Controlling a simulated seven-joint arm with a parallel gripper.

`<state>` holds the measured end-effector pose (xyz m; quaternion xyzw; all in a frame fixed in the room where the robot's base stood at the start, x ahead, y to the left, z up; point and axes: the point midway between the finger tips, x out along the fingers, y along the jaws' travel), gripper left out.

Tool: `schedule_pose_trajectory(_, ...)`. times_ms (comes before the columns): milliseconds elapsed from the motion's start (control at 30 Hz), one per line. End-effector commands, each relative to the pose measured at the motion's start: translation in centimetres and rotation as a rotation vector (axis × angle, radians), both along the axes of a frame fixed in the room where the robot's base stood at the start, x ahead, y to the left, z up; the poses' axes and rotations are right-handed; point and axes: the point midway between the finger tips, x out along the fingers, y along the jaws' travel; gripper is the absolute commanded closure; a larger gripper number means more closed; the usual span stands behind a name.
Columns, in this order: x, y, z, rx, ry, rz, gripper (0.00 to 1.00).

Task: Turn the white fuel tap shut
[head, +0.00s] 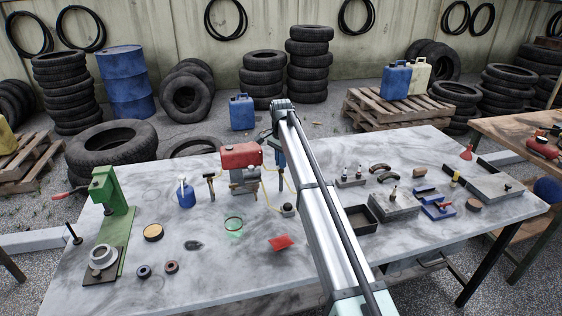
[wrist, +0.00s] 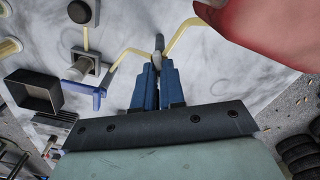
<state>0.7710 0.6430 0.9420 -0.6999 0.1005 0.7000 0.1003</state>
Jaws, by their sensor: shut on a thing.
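The white fuel tap (wrist: 158,42) shows in the wrist view as a small pale grey-white piece between my fingertips, where two lengths of yellow fuel hose (wrist: 128,53) meet. My gripper (wrist: 158,62) has blue fingers, close together and shut on the tap; they hide most of it, so its turn angle cannot be told. In the head view my gripper (head: 282,166) points down just right of the red fuel tank (head: 240,156). The tank also shows at the upper right of the wrist view (wrist: 265,30). The tap is not clear in the head view.
A small block (head: 288,209) with a round top stands at the hose's lower end. A dark open box (head: 361,218) is to the right.

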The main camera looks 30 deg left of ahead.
Motion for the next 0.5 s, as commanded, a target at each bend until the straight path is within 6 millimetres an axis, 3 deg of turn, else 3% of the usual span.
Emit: schedule_pose_trajectory(500, 0.03, 0.02, 0.05, 0.001, 0.0, -0.398, 1.0)
